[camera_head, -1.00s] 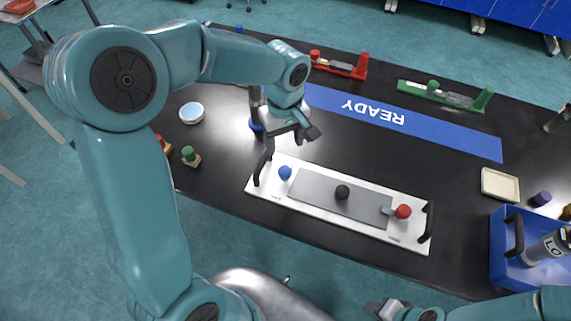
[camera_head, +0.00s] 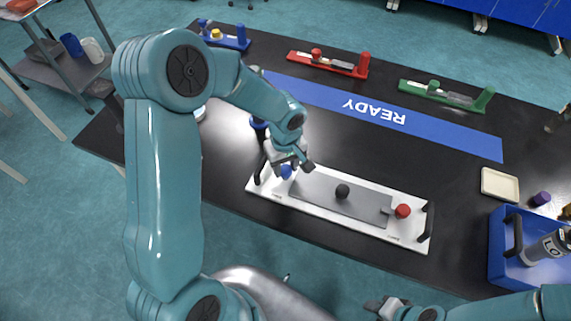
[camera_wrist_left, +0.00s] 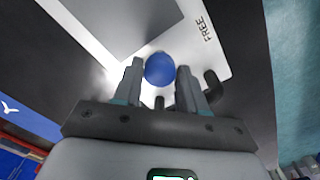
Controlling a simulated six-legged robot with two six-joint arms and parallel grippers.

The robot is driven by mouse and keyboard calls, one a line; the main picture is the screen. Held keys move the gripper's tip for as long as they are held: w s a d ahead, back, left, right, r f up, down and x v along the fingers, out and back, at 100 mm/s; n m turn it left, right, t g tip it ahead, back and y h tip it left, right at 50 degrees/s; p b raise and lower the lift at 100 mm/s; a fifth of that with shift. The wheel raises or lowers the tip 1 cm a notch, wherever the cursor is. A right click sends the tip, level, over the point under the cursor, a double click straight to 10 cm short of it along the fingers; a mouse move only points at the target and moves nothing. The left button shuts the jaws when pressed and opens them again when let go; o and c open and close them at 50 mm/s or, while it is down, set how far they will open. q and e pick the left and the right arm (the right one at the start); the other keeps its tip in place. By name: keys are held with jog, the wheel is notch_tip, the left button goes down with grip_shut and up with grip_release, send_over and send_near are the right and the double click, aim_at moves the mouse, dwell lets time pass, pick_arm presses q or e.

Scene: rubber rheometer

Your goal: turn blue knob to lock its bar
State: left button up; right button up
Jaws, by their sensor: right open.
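The blue knob (camera_head: 286,172) is at the left end of a white plate (camera_head: 330,219) on the black table. It also shows as a round blue ball in the left wrist view (camera_wrist_left: 159,69). My left gripper (camera_head: 287,165) is just above the knob. In the left wrist view its two fingers (camera_wrist_left: 158,88) stand apart, one on each side of the knob with small gaps, so it is open and not clamped. The knob's bar is not clearly visible. My right gripper (camera_head: 380,306) is open and empty near the bottom edge, off the table.
A blue crate (camera_head: 505,262) with a bottle stands right. Red (camera_head: 330,65) and green (camera_head: 440,95) fixtures stand behind the READY strip (camera_head: 385,116).

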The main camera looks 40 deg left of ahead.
pick_arm(q)
jog(key=c, duration=0.5)
jog(key=m+b, duration=0.2)
jog(key=m, duration=0.1)
jog(key=shift+f, duration=0.1)
jog(key=m+b, duration=0.1)
jog(key=m, duration=0.3)
jog(key=m+b, duration=0.1)
jog(key=m, duration=0.4)
jog(key=shift+w+m, duration=0.1)
jog(key=shift+m, duration=0.3)
jog(key=m, duration=0.5)
jog(key=shift+r, duration=0.2)
jog(key=o, duration=1)
